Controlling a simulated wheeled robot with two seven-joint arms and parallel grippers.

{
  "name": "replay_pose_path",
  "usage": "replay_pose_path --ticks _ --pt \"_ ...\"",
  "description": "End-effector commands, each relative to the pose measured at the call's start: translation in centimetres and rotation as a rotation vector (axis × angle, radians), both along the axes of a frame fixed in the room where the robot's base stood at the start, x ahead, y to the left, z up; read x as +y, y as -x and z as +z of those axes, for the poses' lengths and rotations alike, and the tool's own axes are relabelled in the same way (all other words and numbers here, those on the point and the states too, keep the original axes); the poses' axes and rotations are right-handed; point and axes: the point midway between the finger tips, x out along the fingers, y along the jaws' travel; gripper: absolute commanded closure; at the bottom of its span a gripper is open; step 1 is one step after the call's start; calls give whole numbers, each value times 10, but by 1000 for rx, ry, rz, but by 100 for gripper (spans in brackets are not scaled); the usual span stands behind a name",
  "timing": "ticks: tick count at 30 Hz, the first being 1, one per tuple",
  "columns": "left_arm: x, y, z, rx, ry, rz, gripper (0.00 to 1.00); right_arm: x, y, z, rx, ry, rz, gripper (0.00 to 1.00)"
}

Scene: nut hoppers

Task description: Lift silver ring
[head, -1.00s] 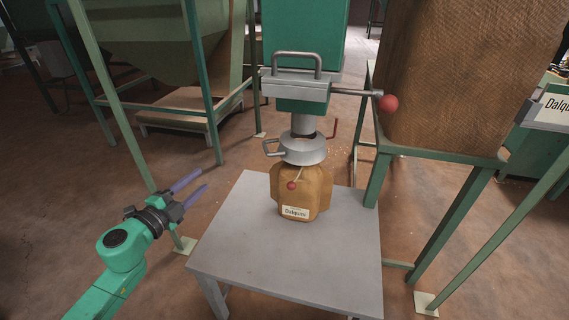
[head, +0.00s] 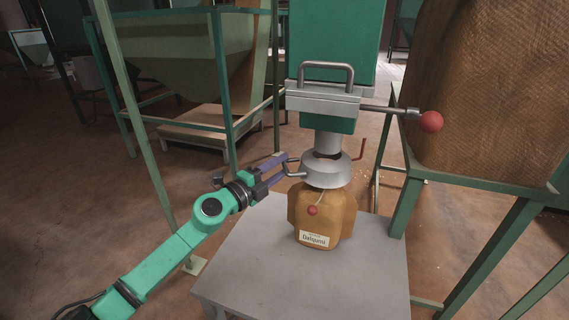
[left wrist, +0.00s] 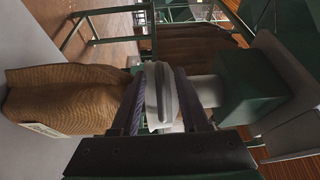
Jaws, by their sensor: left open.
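The silver ring (head: 326,171) sits around the neck at the top of a brown sack (head: 322,216), under the spout (head: 327,142) of the green and grey hopper outlet. A bent grey handle (head: 291,168) sticks out from the ring's left side. My left gripper (head: 284,167) is open, with its purple fingers at this handle; I cannot tell whether they touch it. In the left wrist view the silver ring (left wrist: 160,92) shows between the two fingers, with the sack to the left. My right gripper is not in view.
The sack stands on a grey table (head: 245,262). A red-knobbed lever (head: 431,121) sticks out right of the hopper outlet (head: 324,98). A red handle (head: 360,150) is right of the spout. Green frame legs (head: 404,207) stand at the right. The table's front is clear.

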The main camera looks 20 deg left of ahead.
Motion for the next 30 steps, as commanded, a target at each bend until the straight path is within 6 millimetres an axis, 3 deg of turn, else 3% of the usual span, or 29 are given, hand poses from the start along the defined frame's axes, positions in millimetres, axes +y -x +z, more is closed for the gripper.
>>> replay_pose_path --ticks 4,11,12,15,30 --pt "-8 -13 0 0 0 -2 55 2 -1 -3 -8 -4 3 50" --pt "-8 -15 0 1 0 -2 55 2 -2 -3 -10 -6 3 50" --pt "-8 -15 0 1 0 -2 63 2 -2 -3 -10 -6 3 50" --pt "-8 -15 0 1 0 -2 100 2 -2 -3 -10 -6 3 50" --pt "-8 -15 0 1 0 -1 100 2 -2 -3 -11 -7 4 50"
